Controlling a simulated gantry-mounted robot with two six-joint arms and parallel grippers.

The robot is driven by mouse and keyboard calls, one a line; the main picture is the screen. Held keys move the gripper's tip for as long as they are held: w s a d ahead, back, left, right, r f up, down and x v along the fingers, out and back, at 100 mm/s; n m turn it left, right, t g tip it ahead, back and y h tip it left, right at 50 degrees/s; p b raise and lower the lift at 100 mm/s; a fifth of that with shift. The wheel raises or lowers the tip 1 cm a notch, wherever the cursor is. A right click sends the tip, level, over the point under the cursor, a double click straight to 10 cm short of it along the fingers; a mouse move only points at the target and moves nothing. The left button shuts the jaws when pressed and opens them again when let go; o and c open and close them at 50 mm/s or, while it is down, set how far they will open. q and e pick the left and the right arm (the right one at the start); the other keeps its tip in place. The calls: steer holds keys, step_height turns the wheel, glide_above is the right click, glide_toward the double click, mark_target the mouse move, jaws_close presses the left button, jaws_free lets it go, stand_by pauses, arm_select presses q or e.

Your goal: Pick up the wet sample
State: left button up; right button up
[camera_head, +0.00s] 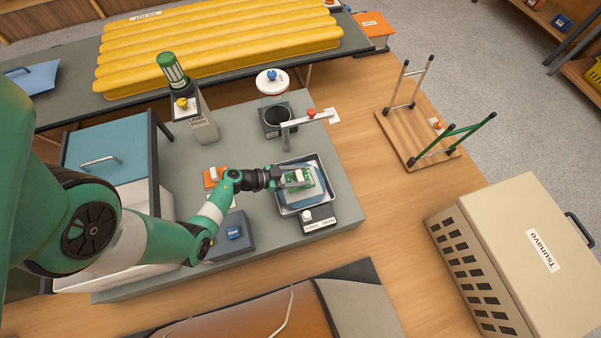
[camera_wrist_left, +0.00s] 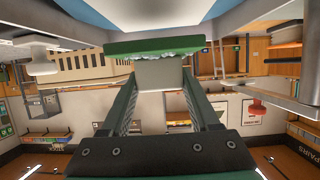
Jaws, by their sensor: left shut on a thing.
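My left gripper (camera_head: 302,178) reaches in from the left over a pale tray (camera_head: 284,206) with a blue inside. It is shut on the pale block of a green slab (camera_head: 318,185), which looks like the wet sample. In the left wrist view the two fingers (camera_wrist_left: 160,82) close on the pale block (camera_wrist_left: 160,72), with the green slab (camera_wrist_left: 155,45) across it. Whether the slab touches the tray floor is hard to tell. My right gripper is in neither view.
A metal tap with a red knob (camera_head: 311,113) stands behind the tray. A small dark box with a white knob (camera_head: 306,215) sits in front. A beige crate (camera_head: 520,250) lies right.

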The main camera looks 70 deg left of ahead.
arm_select(q)
steer(key=s+d+r+p, duration=0.1)
steer(key=r, duration=0.1)
steer(key=r+p, duration=0.2)
steer(key=s+d+r+p, duration=0.1)
steer(key=p, duration=0.1)
steer(key=shift+s+d+r, duration=0.3)
steer(key=shift+d+r, duration=0.05)
steer(key=shift+r, duration=0.05)
steer(key=s+d+r+p, duration=0.3)
steer(key=s+d+p, duration=0.2)
steer(key=s+d, duration=0.1)
steer(key=shift+s+d+r, duration=0.15)
steer(key=shift+s+d, duration=0.15)
steer(key=shift+d, duration=0.25)
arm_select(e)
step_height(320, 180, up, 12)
